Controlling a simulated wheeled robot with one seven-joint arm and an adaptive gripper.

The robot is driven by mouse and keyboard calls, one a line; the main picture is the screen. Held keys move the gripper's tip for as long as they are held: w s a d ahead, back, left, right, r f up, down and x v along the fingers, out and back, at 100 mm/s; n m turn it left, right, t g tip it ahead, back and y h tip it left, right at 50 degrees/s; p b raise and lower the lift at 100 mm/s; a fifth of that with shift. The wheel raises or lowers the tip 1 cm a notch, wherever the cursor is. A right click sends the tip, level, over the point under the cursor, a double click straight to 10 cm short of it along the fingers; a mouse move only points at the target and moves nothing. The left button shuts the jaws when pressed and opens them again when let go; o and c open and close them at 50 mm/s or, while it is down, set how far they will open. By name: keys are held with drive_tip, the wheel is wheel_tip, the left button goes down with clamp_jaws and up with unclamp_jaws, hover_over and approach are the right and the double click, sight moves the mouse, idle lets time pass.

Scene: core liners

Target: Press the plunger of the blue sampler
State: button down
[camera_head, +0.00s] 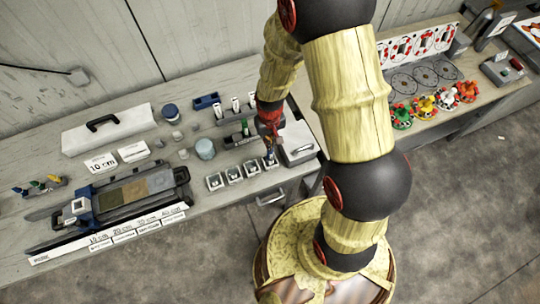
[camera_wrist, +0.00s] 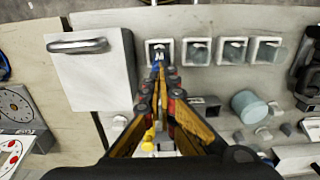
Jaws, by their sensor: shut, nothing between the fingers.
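I cannot tell whether the tips touch the plunger. In the head view my gripper (camera_head: 269,151) points down over the right-end holder (camera_head: 270,164) of the row.
More square holders (camera_head: 233,175) stand to the left in the head view. A white box (camera_head: 297,145) with a handle is close on the right. A rack (camera_head: 240,139) with a green item stands behind. A jar (camera_head: 205,149) and a long dark device (camera_head: 135,190) are further left.

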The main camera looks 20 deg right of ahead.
drive_tip(key=shift+s+f+b, duration=0.15)
drive_tip(key=shift+f+b, duration=0.35)
drive_tip(key=shift+f, duration=0.25)
idle(0.4)
drive_tip(key=shift+r, duration=0.1)
drive_tip(key=shift+r+p, duration=2.4)
drive_tip(key=shift+r, duration=1.1)
drive_tip(key=s+r+t+b, duration=0.5)
drive_tip(key=s+r+b, duration=0.6)
drive_tip(key=b, duration=1.2)
drive_tip(key=s, duration=0.2)
drive_tip(key=shift+s+r+t, duration=0.3)
drive_tip(key=shift+s+r, duration=0.05)
drive_tip(key=shift+s, duration=0.05)
